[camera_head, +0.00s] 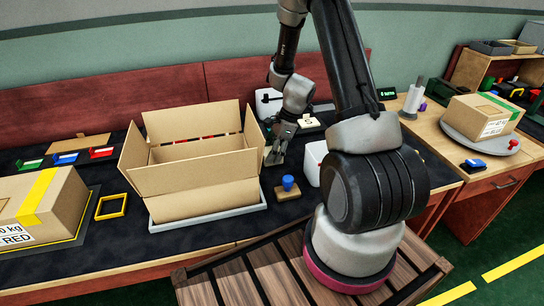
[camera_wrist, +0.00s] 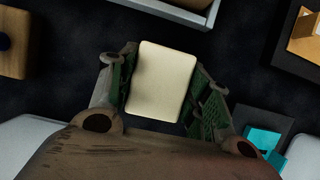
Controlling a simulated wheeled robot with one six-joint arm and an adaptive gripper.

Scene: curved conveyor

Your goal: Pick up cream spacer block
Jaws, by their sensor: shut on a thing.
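The cream spacer block (camera_wrist: 161,82) sits between the two fingers of my gripper (camera_wrist: 162,85) in the wrist view, with a finger pad against each side. It is a pale, rounded rectangle and its upper face shows clearly. My gripper is shut on it. In the head view my gripper (camera_head: 275,156) points down at the dark mat, just right of the open cardboard box. The block cannot be made out clearly there. How high the block is above the mat cannot be told.
The open cardboard box (camera_head: 205,172) stands on a grey tray (camera_head: 209,220) close to the left of my gripper. A blue-handled wooden stamp (camera_head: 288,187) stands in front. A white container (camera_head: 312,163) is to the right. A taped carton (camera_head: 40,207) lies far left.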

